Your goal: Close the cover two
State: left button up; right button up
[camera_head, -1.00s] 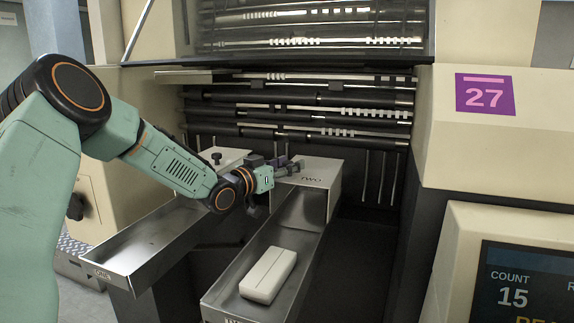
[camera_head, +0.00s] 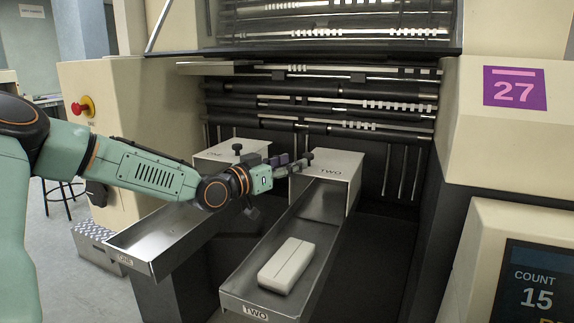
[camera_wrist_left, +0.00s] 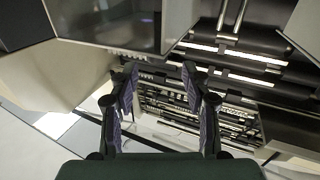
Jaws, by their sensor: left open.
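Cover two (camera_head: 335,168) is a light grey metal cover with the word TWO on its top, at the far end of trough two (camera_head: 255,307). The trough's near part lies uncovered, with a white block (camera_head: 286,265) in it. A small dark knob (camera_head: 308,156) stands at the left of the cover's top. My left gripper (camera_head: 293,165) is open beside this knob, at the cover's left edge; I cannot tell whether it touches. In the left wrist view its two fingers (camera_wrist_left: 160,72) are apart with nothing clear between them. My right gripper is not in view.
Cover one (camera_head: 228,150), with its own dark knob, and trough one (camera_head: 150,245) lie to the left, below my left arm. Dark rollers (camera_head: 320,105) run behind the covers. A raised transparent guard (camera_head: 330,25) hangs above. A counter screen (camera_head: 537,285) stands at the right.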

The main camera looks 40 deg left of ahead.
pick_arm(q)
jog(key=shift+s, duration=0.4)
jog(key=shift+d, duration=0.1)
dwell(0.3)
